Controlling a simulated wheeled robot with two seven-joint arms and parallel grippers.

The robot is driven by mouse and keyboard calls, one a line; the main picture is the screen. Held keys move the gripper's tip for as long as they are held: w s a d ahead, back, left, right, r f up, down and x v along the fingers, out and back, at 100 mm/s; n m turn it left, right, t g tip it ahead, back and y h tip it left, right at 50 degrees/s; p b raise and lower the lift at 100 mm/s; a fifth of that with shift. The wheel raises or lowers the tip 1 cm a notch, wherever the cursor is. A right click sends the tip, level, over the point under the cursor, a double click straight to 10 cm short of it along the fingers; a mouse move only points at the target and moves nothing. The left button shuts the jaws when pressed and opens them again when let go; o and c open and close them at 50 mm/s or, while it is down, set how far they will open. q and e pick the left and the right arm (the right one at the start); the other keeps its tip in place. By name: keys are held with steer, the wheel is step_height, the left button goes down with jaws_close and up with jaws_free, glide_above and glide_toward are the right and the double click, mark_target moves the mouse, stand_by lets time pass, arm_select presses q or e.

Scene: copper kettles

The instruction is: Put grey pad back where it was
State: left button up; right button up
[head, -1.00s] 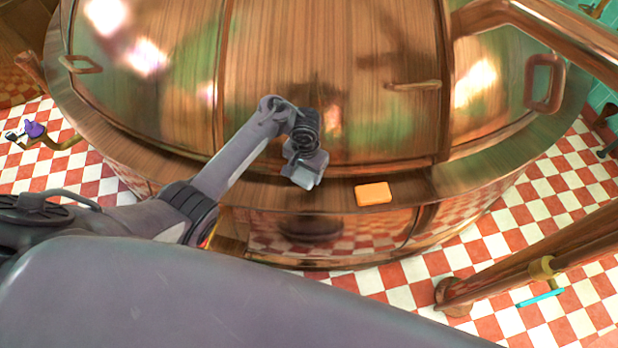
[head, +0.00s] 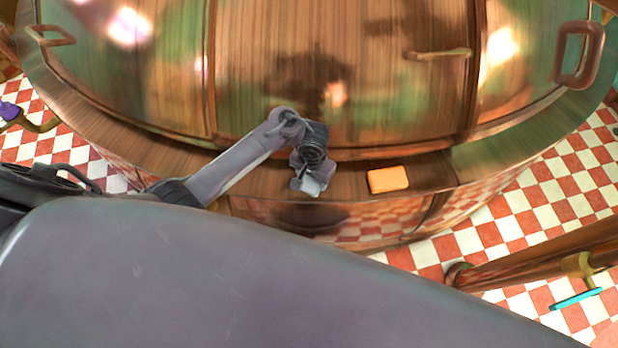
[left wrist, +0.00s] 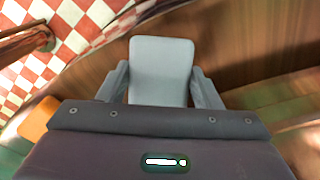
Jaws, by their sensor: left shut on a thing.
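The grey pad (left wrist: 161,68) is a light grey rounded block in the left wrist view, held between the two fingers of my left gripper (left wrist: 161,92). In the head view my left gripper (head: 309,184) is over the wooden-toned ledge of the copper kettle, and the pad (head: 313,185) shows small at its tip. I cannot tell whether the pad touches the ledge. My right gripper is not in view.
An orange block (head: 388,179) lies on the ledge (head: 433,172) to the right of my left gripper. The big copper kettle (head: 340,60) rises behind. A copper pipe (head: 540,262) and a cyan stick (head: 576,299) are at the lower right, above the checkered floor (head: 500,215).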

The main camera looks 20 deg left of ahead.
mark_target(312, 179)
arm_select(q)
steer(key=shift+a, duration=0.1)
steer(key=shift+s+r, duration=0.1)
steer(key=o, duration=1)
steer(key=shift+o, duration=0.9)
steer(key=shift+r, duration=0.3)
step_height(312, 179, up, 11)
steer(key=p, duration=0.6)
steer(key=shift+r, duration=0.2)
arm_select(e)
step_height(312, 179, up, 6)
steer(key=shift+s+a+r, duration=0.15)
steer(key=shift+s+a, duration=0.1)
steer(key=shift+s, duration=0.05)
